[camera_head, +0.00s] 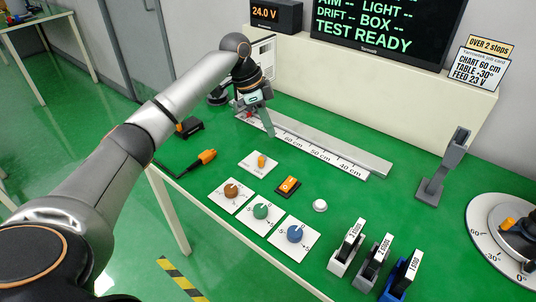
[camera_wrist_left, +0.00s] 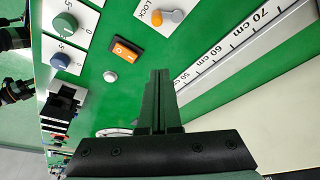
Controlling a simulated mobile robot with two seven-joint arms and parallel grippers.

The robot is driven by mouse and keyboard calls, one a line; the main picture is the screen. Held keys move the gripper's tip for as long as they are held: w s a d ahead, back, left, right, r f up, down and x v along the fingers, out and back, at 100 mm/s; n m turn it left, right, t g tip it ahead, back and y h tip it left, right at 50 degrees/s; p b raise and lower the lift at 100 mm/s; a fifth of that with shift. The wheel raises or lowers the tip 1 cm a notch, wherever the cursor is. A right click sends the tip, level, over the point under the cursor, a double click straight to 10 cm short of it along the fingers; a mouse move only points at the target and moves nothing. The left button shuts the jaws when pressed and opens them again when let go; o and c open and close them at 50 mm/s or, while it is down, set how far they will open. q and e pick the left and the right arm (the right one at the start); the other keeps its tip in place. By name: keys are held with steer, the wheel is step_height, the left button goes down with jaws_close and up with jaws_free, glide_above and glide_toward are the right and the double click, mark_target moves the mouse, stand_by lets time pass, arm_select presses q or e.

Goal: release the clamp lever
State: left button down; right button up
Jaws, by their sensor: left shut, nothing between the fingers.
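A small lever with an orange end (camera_head: 261,160) sits on a white plate on the green bench. In the left wrist view the orange-ended lever (camera_wrist_left: 166,16) has a grey pivot, and its plate reads LOCK. No part is marked as a clamp. My left gripper (camera_head: 270,131) is shut and empty, just beyond the lever plate and by the ruled rail (camera_head: 325,150). In the left wrist view its closed fingers (camera_wrist_left: 160,76) are apart from the lever. My right gripper does not show.
Brown, green and blue knobs (camera_head: 295,234), an orange rocker switch (camera_head: 288,186) and a white button (camera_head: 320,205) lie nearer the front. An orange-tipped cable (camera_head: 206,156) lies left. A grey stand (camera_head: 445,165) and round dial (camera_head: 490,240) are right. Open green bench lies between.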

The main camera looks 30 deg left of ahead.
mark_target(262, 158)
arm_select(q)
steer(key=b+x, duration=0.1)
steer(key=x, duration=0.9)
steer(key=s+a, duration=0.1)
steer(key=a, duration=0.1)
steer(key=shift+s+a, duration=0.3)
steer(key=shift+s, duration=0.1)
steer(key=shift+s+a, duration=0.25)
steer(key=shift+a, duration=0.05)
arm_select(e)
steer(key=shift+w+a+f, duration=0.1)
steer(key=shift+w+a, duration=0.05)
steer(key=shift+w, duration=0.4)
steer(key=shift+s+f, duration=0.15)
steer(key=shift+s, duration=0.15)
arm_select(q)
steer(key=shift+s, duration=0.1)
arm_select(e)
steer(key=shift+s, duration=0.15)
arm_select(q)
steer(key=shift+m+p, duration=0.3)
steer(key=shift+p, duration=0.05)
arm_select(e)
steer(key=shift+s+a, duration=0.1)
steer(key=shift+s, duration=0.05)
